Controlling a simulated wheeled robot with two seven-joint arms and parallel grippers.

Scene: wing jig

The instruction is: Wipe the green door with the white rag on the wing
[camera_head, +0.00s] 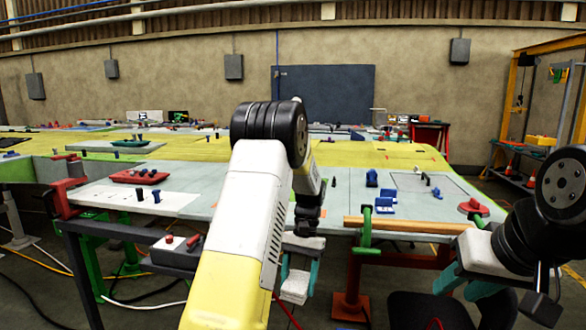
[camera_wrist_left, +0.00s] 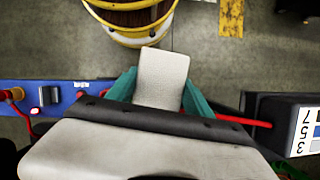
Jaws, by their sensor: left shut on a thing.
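My left gripper (camera_head: 297,273) hangs low in front of the wing's near edge, with its teal fingers shut on the white rag (camera_head: 294,287). In the left wrist view the rag (camera_wrist_left: 162,78) shows as a pale, flat piece between the fingers. It is apart from the wing (camera_head: 225,203), a long surface of yellow and pale grey-blue panels. My right gripper (camera_head: 466,284) is at the lower right with its teal fingers apart and nothing visible between them. I cannot make out a clearly green door; my left arm hides part of the wing.
A wooden bar (camera_head: 405,225) and a green clamp (camera_head: 366,230) stand at the wing's near edge. A red clamp (camera_head: 66,196) is at the left. Blue and red small parts lie on the wing. In the left wrist view a yellow-rimmed bin (camera_wrist_left: 130,20) stands on the floor.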

